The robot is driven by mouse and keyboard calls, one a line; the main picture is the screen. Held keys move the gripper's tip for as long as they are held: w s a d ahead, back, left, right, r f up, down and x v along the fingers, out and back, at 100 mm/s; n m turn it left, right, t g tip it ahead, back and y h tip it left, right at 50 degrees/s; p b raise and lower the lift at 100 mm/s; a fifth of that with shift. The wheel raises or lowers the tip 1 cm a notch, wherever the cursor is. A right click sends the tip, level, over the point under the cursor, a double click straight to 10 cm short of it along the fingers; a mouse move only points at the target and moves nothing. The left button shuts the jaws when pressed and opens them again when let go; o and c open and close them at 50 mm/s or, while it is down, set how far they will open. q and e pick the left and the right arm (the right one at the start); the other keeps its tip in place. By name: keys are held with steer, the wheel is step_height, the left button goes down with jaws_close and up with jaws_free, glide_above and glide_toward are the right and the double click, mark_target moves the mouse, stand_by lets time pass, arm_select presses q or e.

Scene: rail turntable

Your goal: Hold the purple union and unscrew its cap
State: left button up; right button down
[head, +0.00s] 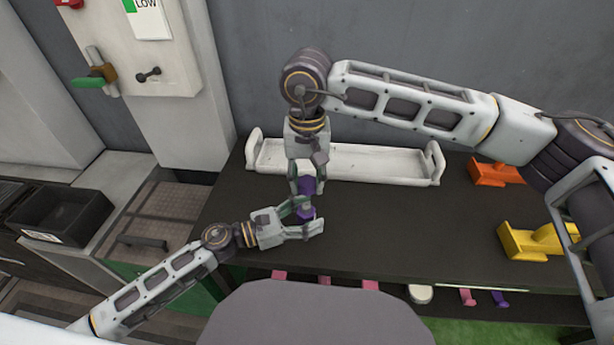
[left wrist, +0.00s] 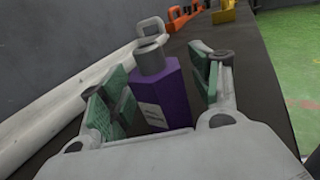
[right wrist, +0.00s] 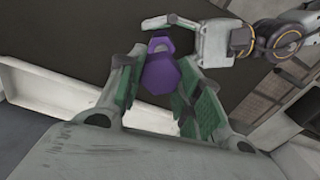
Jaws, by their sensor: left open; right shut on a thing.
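The purple union (head: 306,212) is between my two grippers above the dark table; its purple body also shows in the left wrist view (left wrist: 162,92), with a grey neck at its far end. My right gripper (head: 306,188) reaches down from above and is shut on the union. In the right wrist view a purple faceted part (right wrist: 160,74) sits between its green-padded fingers. My left gripper (head: 306,220) is open, its fingers on either side of the union with gaps beside it in the left wrist view. Which part is the cap, I cannot tell.
A long white tray (head: 375,163) with end handles lies behind the grippers. An orange holder (head: 492,173) and a yellow holder (head: 535,242) stand at the right. Several pink items and a pale piece (head: 420,294) are below the front edge. The table's middle right is clear.

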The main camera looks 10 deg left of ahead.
arm_select(q)
steer(key=shift+a, duration=0.2)
steer(key=shift+v, duration=5.8)
steer(key=shift+r, duration=0.3)
arm_select(e)
steer(key=shift+r, duration=0.2)
arm_select(q)
step_height(320, 180, up, 8)
steer(key=p, duration=0.9)
steer(key=shift+r, duration=0.25)
arm_select(e)
steer(key=shift+r, duration=4.3)
arm_select(q)
steer(key=shift+r+p, duration=0.5)
steer(key=shift+p, duration=0.05)
arm_select(e)
steer(key=shift+r, duration=0.5)
arm_select(q)
steer(key=shift+s+f, duration=0.1)
arm_select(e)
steer(key=shift+f, duration=0.1)
